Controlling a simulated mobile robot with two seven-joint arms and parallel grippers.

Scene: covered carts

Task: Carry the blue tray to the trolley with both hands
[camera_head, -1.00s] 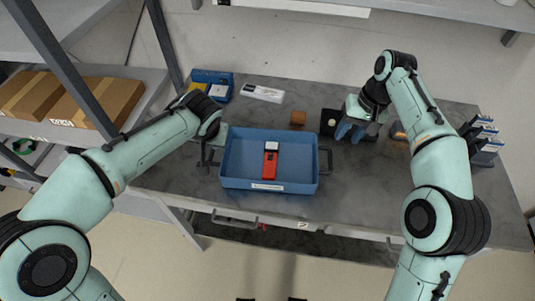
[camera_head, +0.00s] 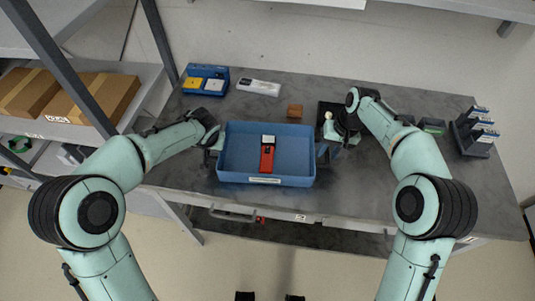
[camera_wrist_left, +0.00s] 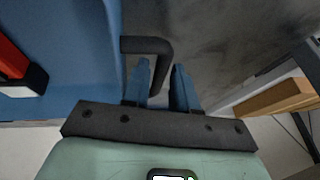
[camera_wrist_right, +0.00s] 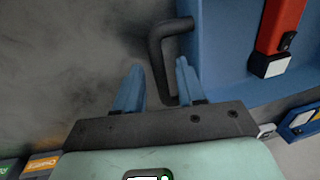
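The blue tray (camera_head: 222,160) rests on the grey worktable, with a red device with a pale top (camera_head: 267,155) lying in it. It has a dark handle at each end. My left gripper (camera_head: 212,143) is at the tray's left end. In the left wrist view, its blue fingers (camera_wrist_left: 161,68) are apart, with the left handle (camera_wrist_left: 150,45) running between them. My right gripper (camera_head: 329,152) is at the right end. In the right wrist view, its fingers (camera_wrist_right: 158,72) are apart, with the right handle (camera_wrist_right: 160,50) between them. I cannot make out a trolley.
The worktable (camera_head: 390,195) is bare in front of the right arm. A black rack (camera_head: 475,135) stands at right. A shelf with cardboard boxes (camera_head: 100,97) stands at left.

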